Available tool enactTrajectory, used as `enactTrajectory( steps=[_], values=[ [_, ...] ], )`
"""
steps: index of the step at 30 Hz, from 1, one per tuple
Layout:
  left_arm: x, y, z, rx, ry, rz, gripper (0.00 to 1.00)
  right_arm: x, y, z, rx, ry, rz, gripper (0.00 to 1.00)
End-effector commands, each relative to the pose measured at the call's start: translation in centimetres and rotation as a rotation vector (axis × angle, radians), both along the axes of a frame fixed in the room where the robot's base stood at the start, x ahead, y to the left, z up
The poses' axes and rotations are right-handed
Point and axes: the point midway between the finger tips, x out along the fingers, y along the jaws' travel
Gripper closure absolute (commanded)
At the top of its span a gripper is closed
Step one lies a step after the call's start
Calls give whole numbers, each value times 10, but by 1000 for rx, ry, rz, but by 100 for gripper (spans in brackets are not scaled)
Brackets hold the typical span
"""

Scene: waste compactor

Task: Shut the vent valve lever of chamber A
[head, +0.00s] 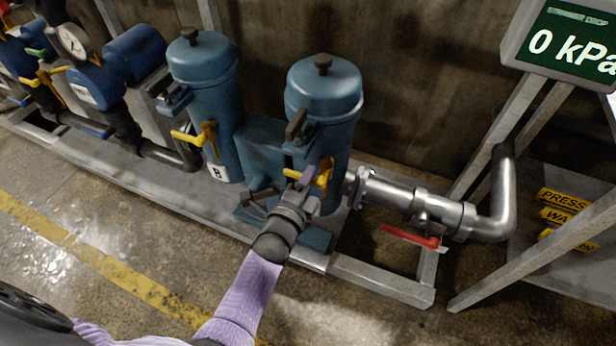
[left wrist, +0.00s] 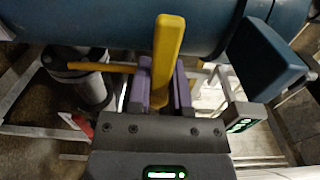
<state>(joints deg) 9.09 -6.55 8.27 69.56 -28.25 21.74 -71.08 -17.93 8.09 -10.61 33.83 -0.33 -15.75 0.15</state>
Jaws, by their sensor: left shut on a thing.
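Chamber A is taken to be the right-hand blue canister (head: 325,92), as the left one (head: 203,65) bears a B label. Yellow lever parts (head: 325,172) show on its front, partly hidden by my left gripper (head: 307,178). In the left wrist view, a yellow lever (left wrist: 168,50) stands between the purple fingers of my left gripper (left wrist: 161,88), which is shut on it. A second yellow bar (left wrist: 100,67) points left there, beside the fingers. Which bar is the vent lever's handle, I cannot tell for sure. My right gripper is not in view.
A steel pipe (head: 398,194) with a red lever (head: 410,237) runs right from the canister. A display (head: 570,42) reading 0 kPa stands at upper right. Canister B has its own yellow lever (head: 208,136). The floor in front is clear.

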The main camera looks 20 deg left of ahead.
Motion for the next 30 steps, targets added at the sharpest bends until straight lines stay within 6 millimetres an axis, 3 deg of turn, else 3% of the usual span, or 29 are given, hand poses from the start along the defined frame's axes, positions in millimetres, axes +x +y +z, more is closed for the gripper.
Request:
enactTrajectory(
  steps=[3, 4, 9, 19, 30],
  values=[
    [0, 0, -1, 2, 2, 0, 100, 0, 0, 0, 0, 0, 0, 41],
    [0, 0, -1, 2, 2, -1, 71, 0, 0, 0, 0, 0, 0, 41],
    [0, 0, 0, 1, 1, 0, 40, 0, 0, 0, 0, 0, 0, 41],
    [-7, 0, 1, 0, 0, 0, 40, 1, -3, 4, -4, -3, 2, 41],
    [-87, 3, 2, 0, 2, 1, 40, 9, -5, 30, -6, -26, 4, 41]
  ],
)
